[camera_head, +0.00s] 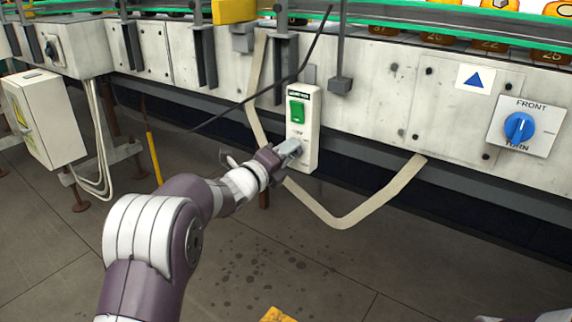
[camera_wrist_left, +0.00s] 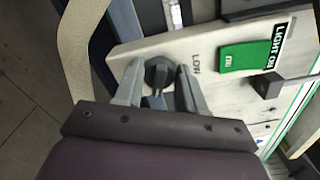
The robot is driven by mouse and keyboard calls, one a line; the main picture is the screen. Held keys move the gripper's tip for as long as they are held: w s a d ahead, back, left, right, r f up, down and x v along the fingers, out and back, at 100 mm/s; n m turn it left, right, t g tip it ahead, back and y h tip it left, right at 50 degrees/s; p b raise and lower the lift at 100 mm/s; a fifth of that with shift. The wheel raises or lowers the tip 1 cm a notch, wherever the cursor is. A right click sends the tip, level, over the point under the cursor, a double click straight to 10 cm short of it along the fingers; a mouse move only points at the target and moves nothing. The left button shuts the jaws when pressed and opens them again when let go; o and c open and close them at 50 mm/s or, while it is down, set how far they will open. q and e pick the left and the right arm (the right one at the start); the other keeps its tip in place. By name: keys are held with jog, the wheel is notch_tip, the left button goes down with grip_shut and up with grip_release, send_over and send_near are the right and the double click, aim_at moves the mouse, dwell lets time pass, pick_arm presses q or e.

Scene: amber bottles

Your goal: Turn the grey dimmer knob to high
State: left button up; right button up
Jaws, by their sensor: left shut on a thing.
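The grey dimmer knob (camera_wrist_left: 157,73) is dark and round with a raised grip, low on a white control box (camera_head: 306,118). The word LOW is printed beside it in the left wrist view; I cannot read where its pointer stands. My left gripper (camera_wrist_left: 159,82) is shut on the knob, one finger on each side. In the head view my left gripper (camera_head: 287,149) reaches the lower part of the box and hides the knob. A green light switch (camera_head: 297,112) sits above it and also shows in the left wrist view (camera_wrist_left: 244,58).
A blue FRONT TURN knob (camera_head: 519,127) is on a plate at the right. A grey-white cabinet (camera_head: 45,118) stands left. The floor in front is mostly clear.

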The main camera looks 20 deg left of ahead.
pick_arm(q)
jog(key=shift+f+m+b, duration=0.1)
jog(key=shift+m+b, duration=0.4)
jog(key=o, duration=1)
jog(key=p+v, duration=0.3)
jog(key=v, duration=0.9)
jog(key=shift+s+p, duration=0.3)
jog(key=shift+s, duration=0.05)
jog(key=shift+a, duration=0.1)
